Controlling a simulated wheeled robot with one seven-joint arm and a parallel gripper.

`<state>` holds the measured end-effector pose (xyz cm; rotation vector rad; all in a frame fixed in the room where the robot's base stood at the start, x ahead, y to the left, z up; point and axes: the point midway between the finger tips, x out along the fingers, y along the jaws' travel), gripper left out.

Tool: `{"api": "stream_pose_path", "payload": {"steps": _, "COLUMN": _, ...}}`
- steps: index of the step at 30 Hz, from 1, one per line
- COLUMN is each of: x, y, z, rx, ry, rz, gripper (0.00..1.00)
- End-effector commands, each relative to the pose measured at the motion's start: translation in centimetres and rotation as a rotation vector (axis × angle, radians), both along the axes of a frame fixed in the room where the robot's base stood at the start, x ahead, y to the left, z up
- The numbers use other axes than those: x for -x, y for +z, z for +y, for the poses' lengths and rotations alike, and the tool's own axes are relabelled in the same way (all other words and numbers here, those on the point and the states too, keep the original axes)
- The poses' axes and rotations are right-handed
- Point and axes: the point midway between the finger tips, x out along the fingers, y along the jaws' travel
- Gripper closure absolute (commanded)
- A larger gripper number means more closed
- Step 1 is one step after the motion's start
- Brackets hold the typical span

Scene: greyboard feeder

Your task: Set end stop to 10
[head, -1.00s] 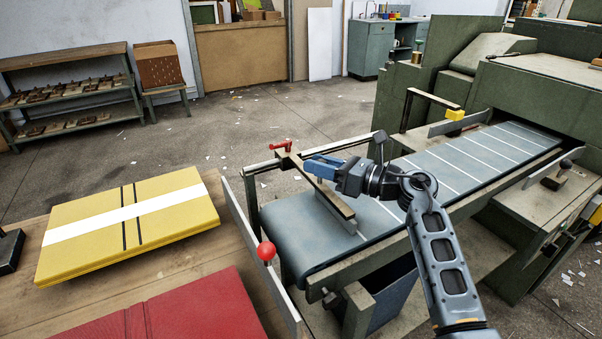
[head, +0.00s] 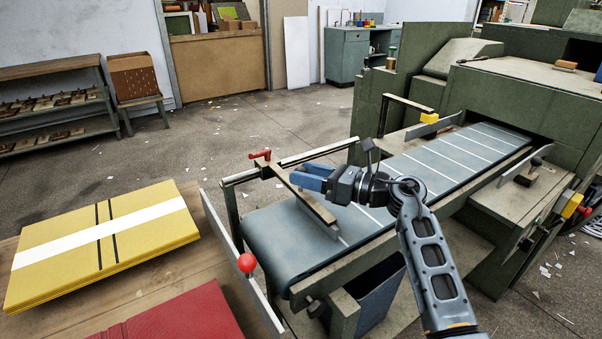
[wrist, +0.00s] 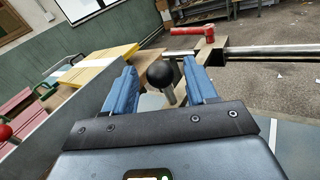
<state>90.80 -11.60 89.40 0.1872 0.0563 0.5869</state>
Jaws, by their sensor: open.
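The end stop is a beige bar (head: 312,203) lying across the grey belt, with a thin metal plate under it. It slides on a rail at the far side, where a red lever (head: 260,154) sits on its clamp. My gripper (head: 302,178) is open above the bar, its blue fingers pointing left. In the wrist view a black ball knob (wrist: 163,73) shows between the two spread fingers; whether it is level with their tips I cannot tell. The red lever (wrist: 195,31) stands beyond them. I cannot read a scale or number in either view.
The belt (head: 280,240) runs back right into a green machine (head: 480,110). A side plate with a red ball (head: 246,262) borders the table at left. Yellow boards (head: 60,255) and red boards (head: 185,315) lie on the table. Open floor lies behind the rail.

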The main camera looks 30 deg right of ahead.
Motion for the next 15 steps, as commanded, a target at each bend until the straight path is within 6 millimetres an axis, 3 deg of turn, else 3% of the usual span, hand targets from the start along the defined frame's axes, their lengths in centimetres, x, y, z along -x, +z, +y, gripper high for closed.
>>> {"api": "stream_pose_path", "payload": {"steps": 6, "x": 3.1, "y": -0.1, "z": -2.2, "rx": 0.001, "ry": -0.004, "rz": 0.000, "gripper": 0.43}}
{"api": "stream_pose_path", "payload": {"steps": 15, "x": 4.9, "y": 0.0, "z": -3.3, "rx": 0.000, "ry": -0.001, "rz": 0.000, "gripper": 0.43}}
